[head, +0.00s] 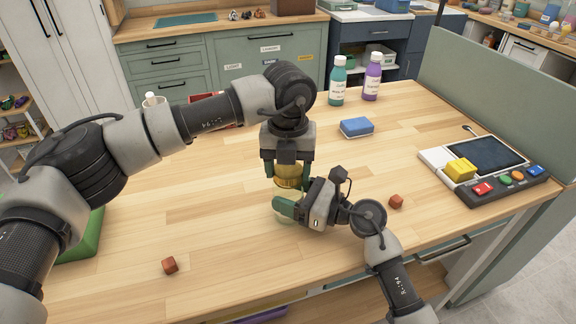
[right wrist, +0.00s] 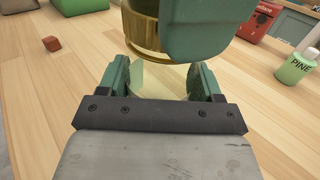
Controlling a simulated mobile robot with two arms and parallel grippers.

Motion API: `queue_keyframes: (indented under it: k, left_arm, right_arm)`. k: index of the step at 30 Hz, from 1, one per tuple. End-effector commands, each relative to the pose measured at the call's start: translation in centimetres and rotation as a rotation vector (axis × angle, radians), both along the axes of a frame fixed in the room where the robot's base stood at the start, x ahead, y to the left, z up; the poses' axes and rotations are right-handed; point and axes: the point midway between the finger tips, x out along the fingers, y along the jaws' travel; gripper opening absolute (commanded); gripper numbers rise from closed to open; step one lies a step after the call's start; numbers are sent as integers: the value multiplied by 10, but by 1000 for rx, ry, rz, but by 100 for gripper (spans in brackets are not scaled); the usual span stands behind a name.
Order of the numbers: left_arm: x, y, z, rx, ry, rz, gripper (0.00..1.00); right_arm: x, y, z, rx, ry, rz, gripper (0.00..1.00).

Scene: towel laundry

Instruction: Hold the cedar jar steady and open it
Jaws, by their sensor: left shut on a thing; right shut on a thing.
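The cedar jar (head: 284,216) stands on the wooden table, pale and glassy, mostly hidden by my right gripper. Its gold lid (head: 288,178) shows above it; in the right wrist view the lid (right wrist: 143,32) is at the top. My left gripper (head: 287,172) points down from above and is shut on the lid. My right gripper (head: 285,208) comes in from the right, low, and is shut on the jar body, which also shows between its fingers in the right wrist view (right wrist: 158,80). I cannot tell whether the lid still touches the jar rim.
Small red-brown cubes lie at front left (head: 170,265) and right of the jar (head: 396,201). A screen panel (head: 486,157) is at right, a green block (head: 82,236) at left.

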Motion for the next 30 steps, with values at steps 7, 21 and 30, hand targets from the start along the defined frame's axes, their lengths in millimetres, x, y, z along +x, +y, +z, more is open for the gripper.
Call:
queue_keyframes:
  k: [7,21,30]
  left_arm:
    - [0,0,5,0,-1,0,32]
    - [0,0,21,-1,0,-1,32]
    - [0,0,22,0,0,-1,32]
  right_arm:
    - [0,0,-1,-2,1,0,0]
    - [0,0,-1,-2,1,0,0]
    - [0,0,-1,-2,1,0,0]
